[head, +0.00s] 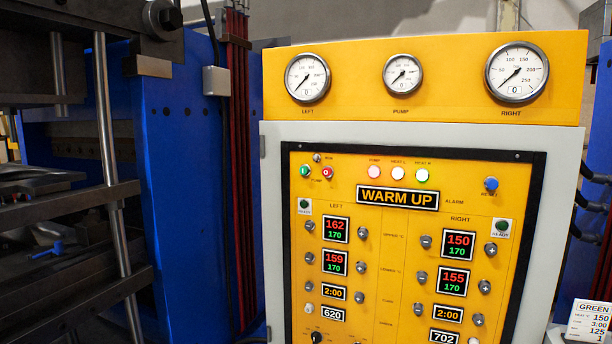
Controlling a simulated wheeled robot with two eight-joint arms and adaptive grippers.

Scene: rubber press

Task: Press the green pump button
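The green pump button (305,171) is a small round button at the upper left of the yellow control panel (400,260) in the head view. A red button (328,174) sits just to its right, with small pump lettering below the pair. A small knob (317,157) is above them. The pump lamp (374,172) is pinkish white. The display (397,198) reads WARM UP. Neither of my grippers is in view, and nothing covers the green button.
Two other green buttons (304,205) (503,227) sit on white plates lower on the panel. Gauges (403,74) line the top. The blue press (185,190) with dark plates stands at left. A card (589,320) is at lower right.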

